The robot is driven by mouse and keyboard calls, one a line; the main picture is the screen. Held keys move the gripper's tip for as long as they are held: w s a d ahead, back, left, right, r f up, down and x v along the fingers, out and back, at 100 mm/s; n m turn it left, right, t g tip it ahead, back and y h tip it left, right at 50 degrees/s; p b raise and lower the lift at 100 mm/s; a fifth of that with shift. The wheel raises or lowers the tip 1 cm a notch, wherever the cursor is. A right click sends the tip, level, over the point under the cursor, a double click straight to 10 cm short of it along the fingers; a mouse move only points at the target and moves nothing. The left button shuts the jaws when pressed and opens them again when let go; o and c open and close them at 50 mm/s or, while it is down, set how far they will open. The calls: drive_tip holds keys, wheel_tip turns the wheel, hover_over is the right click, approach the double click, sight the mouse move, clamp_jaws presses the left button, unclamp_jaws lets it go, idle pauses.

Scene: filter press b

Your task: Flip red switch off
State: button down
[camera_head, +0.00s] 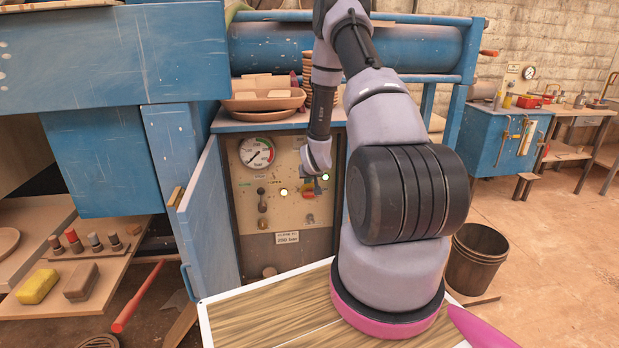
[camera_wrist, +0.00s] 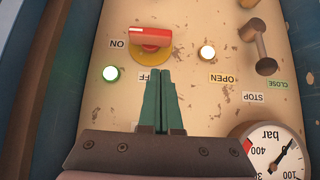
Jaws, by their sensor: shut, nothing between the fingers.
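The red switch (camera_wrist: 150,37) sits on a yellow round base on the beige control panel, at the top of the wrist view. Its red handle lies roughly crosswise in that view. The ON label (camera_wrist: 117,44) is to its left, and the OFF label below it is partly covered by my fingers. My gripper (camera_wrist: 161,74) is shut and empty, its green fingertips just below the switch in the picture. I cannot tell whether they touch the panel. In the head view the switch (camera_head: 309,189) is small and partly hidden by my arm.
The panel also holds a pressure gauge (camera_wrist: 276,154), a brown lever (camera_wrist: 258,46) and lit indicator lamps (camera_wrist: 208,52), (camera_wrist: 110,73). An open blue cabinet door (camera_head: 210,225) stands left of the panel. A wooden-topped surface (camera_head: 265,315) lies in front. A bucket (camera_head: 477,258) stands at right.

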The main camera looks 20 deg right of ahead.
sight(304, 196)
drive_tip(key=f, duration=0.2)
drive_tip(key=w+f, duration=0.1)
drive_tip(key=f, duration=0.1)
drive_tip(key=shift+w+d, duration=0.1)
drive_tip(key=shift+d, duration=0.1)
drive_tip(key=shift+f, duration=0.65)
drive_tip(key=shift+w+a+f+n+h, duration=0.1)
drive_tip(key=shift+a+f+n+h, duration=0.25)
drive_tip(key=shift+h, duration=0.35)
drive_tip(key=shift+w+a+f+n+g+h, duration=0.2)
drive_tip(key=shift+a+n+g+h, duration=0.35)
drive_tip(key=shift+h, duration=0.45)
drive_tip(key=shift+f, duration=0.3)
wheel_tip(304, 196, down, 4)
drive_tip(key=shift+r+n+h, duration=0.1)
drive_tip(key=shift+n+h, duration=0.3)
drive_tip(key=shift+h, duration=0.3)
drive_tip(key=shift+f, duration=0.2)
